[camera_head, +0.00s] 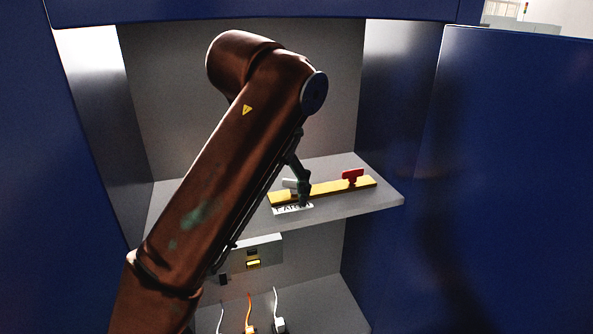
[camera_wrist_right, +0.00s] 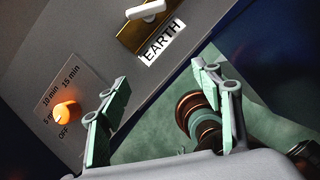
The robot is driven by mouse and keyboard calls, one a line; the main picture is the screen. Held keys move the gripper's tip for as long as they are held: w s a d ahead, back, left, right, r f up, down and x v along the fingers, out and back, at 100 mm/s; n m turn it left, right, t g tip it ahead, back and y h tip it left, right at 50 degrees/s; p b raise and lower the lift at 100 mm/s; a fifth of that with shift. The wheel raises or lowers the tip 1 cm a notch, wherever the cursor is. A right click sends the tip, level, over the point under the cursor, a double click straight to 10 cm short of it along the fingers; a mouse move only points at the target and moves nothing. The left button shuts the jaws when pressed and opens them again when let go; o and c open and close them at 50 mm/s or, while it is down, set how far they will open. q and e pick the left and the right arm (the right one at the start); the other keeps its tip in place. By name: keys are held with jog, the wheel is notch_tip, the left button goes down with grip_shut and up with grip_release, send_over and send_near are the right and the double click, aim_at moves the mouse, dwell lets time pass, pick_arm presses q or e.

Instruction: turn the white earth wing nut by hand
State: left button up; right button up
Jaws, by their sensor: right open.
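The white earth wing nut (camera_head: 289,184) sits on a brass bar (camera_head: 324,190) on the grey shelf, partly hidden by my right gripper (camera_head: 304,190). In the right wrist view the white wing nut (camera_wrist_right: 147,10) is at the top edge, cut off by the frame, on the brass bar (camera_wrist_right: 131,36) beside the EARTH label (camera_wrist_right: 161,42). My right gripper (camera_wrist_right: 162,78) is open with green-padded fingers spread. Nothing is between the fingers, and the nut lies beyond the fingertips. My left gripper is not in view.
A red wing nut (camera_head: 352,174) stands at the bar's right end. Blue walls (camera_head: 520,180) flank the shelf (camera_head: 375,203). An orange timer knob (camera_wrist_right: 66,113) is at left in the wrist view. Plugs with cables (camera_head: 279,324) stand below. The right shelf end looks free.

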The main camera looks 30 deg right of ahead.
aim_at(294, 180)
jog(key=w+d+p, duration=0.1)
jog(key=w+d, duration=0.2)
jog(key=w+d+p, duration=0.1)
jog(key=w+d, duration=0.2)
jog(key=shift+d+r, duration=0.15)
jog(key=shift+d, duration=0.1)
jog(key=shift+p+x, duration=0.45)
jog(key=shift+x, duration=0.7)
jog(key=shift+f, duration=0.45)
jog(key=shift+w+d, duration=0.1)
jog(key=shift+c, duration=0.5)
jog(key=c, duration=1.1)
jog(key=shift+o, duration=0.2)
